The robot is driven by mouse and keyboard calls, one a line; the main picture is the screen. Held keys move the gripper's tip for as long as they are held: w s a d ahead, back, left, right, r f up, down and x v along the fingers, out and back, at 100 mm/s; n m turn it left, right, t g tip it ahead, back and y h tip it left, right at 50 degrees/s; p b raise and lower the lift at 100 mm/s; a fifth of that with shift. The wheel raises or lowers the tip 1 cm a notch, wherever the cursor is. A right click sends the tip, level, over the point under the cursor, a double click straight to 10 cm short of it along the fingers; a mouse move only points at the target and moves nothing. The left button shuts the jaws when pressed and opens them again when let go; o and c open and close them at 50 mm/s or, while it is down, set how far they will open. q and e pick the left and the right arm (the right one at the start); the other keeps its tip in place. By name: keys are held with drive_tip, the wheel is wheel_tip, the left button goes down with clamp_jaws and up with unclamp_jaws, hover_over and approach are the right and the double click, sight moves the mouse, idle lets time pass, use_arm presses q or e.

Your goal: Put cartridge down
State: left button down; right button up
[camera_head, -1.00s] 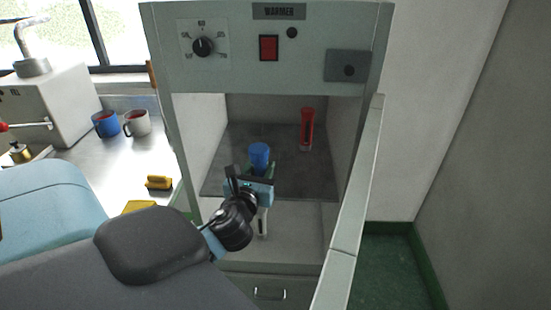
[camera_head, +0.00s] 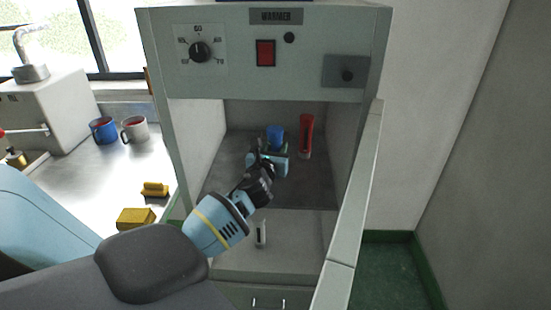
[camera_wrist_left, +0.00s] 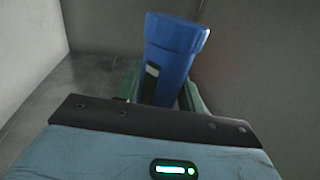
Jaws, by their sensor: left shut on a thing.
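My left gripper (camera_head: 270,160) reaches into the open warmer and is shut on a blue cartridge (camera_head: 275,135). In the left wrist view the blue cartridge (camera_wrist_left: 172,60) stands between the green fingers, leaning slightly, with its wider cap on top. Its lower end is hidden by the gripper, so I cannot tell whether it touches the warmer's floor (camera_head: 225,170). A red cartridge (camera_head: 306,138) stands in the warmer just to the right of the blue one, apart from it. My right gripper is not in view.
The warmer's open door (camera_head: 352,200) stands along the right side of the opening. The walls are close on both sides.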

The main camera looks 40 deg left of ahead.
use_arm(q)
drive_tip(key=shift+f+b, duration=0.5)
drive_tip(key=shift+f, duration=1.15)
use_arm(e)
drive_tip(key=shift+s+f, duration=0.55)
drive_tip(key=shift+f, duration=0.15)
use_arm(q)
drive_tip(key=shift+f, duration=0.15)
drive_tip(key=c, duration=0.9)
unclamp_jaws()
drive_tip(key=shift+s, duration=0.1)
drive_tip(key=shift+p+v, duration=0.35)
drive_tip(key=shift+v, duration=5.65)
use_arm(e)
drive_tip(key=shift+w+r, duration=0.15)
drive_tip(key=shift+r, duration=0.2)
